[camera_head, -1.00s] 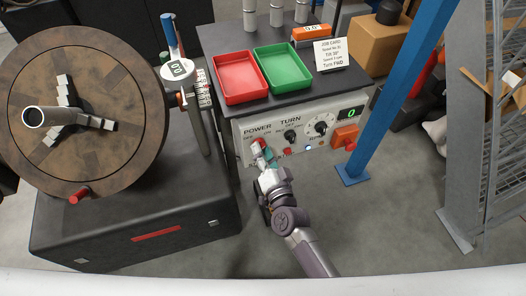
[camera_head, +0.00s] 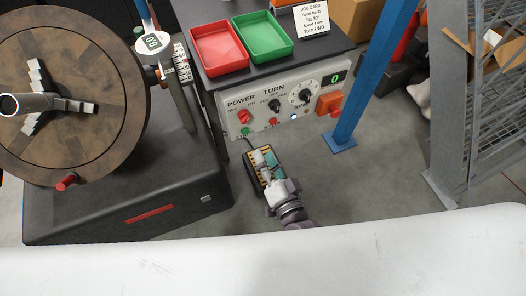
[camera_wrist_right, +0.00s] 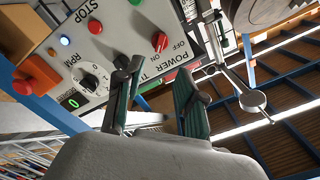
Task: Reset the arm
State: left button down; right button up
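My right gripper (camera_head: 266,160) is in front of and below the control panel (camera_head: 232,122), with nothing between its fingers. In the right wrist view my right gripper (camera_wrist_right: 155,95) shows two teal-padded fingers spread apart, clear of the panel. The red power knob (camera_head: 244,117) sits on the panel's left; it also shows in the wrist view (camera_wrist_right: 160,42). The black turn knob (camera_head: 275,105), the speed dial (camera_head: 305,97) and a green "0" display (camera_head: 334,78) are to its right. My left gripper is not in view.
A large round chuck table (camera_head: 110,140) stands at the left. Red (camera_head: 219,62) and green (camera_head: 264,52) trays sit on the bench above the panel. A yellow-and-black-edged item (camera_head: 251,161) lies behind my right gripper. A blue post (camera_head: 366,80) and metal mesh are right.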

dwell(0.4)
jog(key=s+d+f+n+g+h, duration=0.1)
jog(key=s+d+f+n+g, duration=0.15)
jog(key=f, duration=0.75)
jog(key=s+d+f+n+g, duration=0.1)
jog(key=s+d+f+g, duration=0.25)
jog(key=f, duration=0.65)
jog(key=s+d+f+n+g+h, duration=0.15)
jog(key=s+f, duration=0.25)
jog(key=f, duration=0.5)
jog(key=s+d+f+n+g+h, duration=0.1)
jog(key=s+d+f+g, duration=0.3)
jog(key=s, duration=0.7)
jog(key=s+d+f+n+g+h, duration=0.2)
jog(key=s+d+f+g, duration=0.2)
jog(key=s+d+f, duration=0.4)
jog(key=s+f, duration=0.2)
jog(key=s, duration=0.2)
jog(key=shift+f+g, duration=0.3)
jog(key=shift+g, duration=0.05)
